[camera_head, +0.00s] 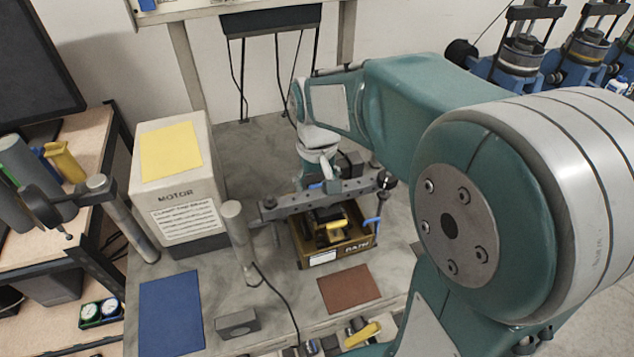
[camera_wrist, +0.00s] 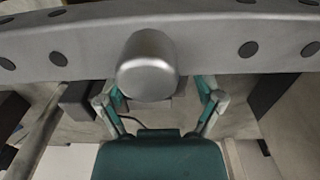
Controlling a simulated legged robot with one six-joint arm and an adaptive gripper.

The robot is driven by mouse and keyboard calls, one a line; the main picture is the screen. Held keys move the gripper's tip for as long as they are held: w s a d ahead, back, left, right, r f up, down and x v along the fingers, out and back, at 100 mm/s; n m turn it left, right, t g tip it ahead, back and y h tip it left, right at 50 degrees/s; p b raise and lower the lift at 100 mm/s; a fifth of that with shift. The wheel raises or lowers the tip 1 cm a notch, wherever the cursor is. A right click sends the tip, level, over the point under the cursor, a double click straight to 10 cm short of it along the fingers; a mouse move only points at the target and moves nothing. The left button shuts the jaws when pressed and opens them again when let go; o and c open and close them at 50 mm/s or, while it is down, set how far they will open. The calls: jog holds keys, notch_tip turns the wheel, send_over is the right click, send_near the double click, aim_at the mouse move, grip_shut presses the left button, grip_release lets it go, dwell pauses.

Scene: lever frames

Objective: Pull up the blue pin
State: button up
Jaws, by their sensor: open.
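I cannot tell for certain which is the blue pin. My gripper (camera_head: 331,184) is close to the bar, mostly hidden by the wrist. In the wrist view, my gripper (camera_wrist: 160,97) has its two teal fingers spread apart with nothing held. The bar (camera_wrist: 215,45) crosses above them with a round metal knob (camera_wrist: 148,66); no blue shows there.
The brown-gold box (camera_head: 336,245) with a black and yellow part stands under the bar. A motor box (camera_head: 178,185) and a metal post (camera_head: 238,240) stand to the left. A blue mat (camera_head: 171,312) and a brown mat (camera_head: 349,289) lie in front.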

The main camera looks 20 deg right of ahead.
aim_at(317, 184)
jog(key=shift+s, duration=0.1)
grip_shut()
jog(key=shift+r, duration=0.75)
grip_release()
jog(key=shift+r, duration=0.2)
notch_tip(317, 184, up, 12)
jog(key=shift+f, duration=0.2)
dwell(0.4)
